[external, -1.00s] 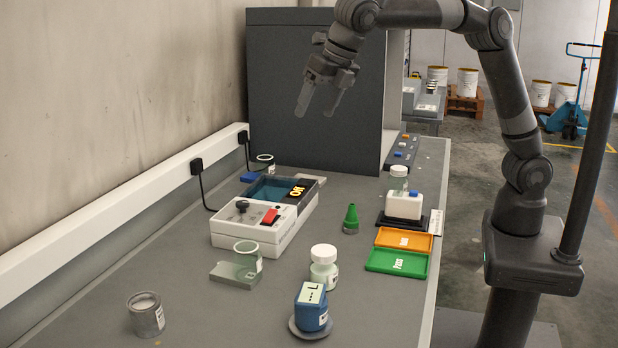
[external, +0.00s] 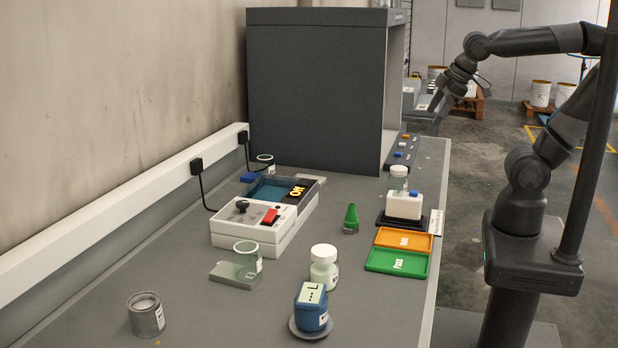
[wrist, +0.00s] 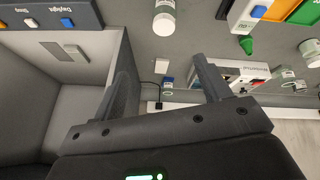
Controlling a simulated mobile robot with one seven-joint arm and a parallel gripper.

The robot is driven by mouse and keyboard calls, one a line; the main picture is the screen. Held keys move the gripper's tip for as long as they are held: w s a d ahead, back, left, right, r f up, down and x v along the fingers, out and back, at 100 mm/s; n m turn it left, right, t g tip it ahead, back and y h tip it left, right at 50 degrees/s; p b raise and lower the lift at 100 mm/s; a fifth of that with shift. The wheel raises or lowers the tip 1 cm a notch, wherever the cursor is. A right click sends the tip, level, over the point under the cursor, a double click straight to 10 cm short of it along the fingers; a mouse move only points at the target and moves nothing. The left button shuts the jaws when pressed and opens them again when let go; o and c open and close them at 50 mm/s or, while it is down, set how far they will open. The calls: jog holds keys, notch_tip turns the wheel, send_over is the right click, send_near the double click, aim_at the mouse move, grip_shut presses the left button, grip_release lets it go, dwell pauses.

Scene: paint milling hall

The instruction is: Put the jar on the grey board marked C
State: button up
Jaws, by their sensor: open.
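Several jars stand on the bench, and I cannot tell which one the task means. A clear jar with a pale lid (external: 398,179) stands behind a white box-shaped bottle; a pale-lidded jar (wrist: 164,18) shows at the top of the wrist view. A white-lidded jar (external: 324,268) stands mid-bench. An open glass jar (external: 248,261) stands at a small grey plate (external: 226,274). I can read no C on any grey board. My gripper (external: 438,103) is open and empty, right of the dark booth; its spread fingers (wrist: 163,72) show in the wrist view.
The dark booth (external: 315,90) is a tall obstacle at the back. Orange (external: 403,240) and green (external: 396,262) trays lie at the bench's right edge. A white machine (external: 262,222), green cone-topped bottle (external: 350,219), blue block (external: 312,310) and grey tin (external: 146,316) take up space.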

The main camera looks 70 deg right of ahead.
jog(key=s+f+m, duration=0.1)
jog(key=s+d+f+m, duration=0.1)
jog(key=s+f+m, duration=0.1)
jog(key=shift+s+d, duration=0.2)
jog(key=shift+d, duration=0.2)
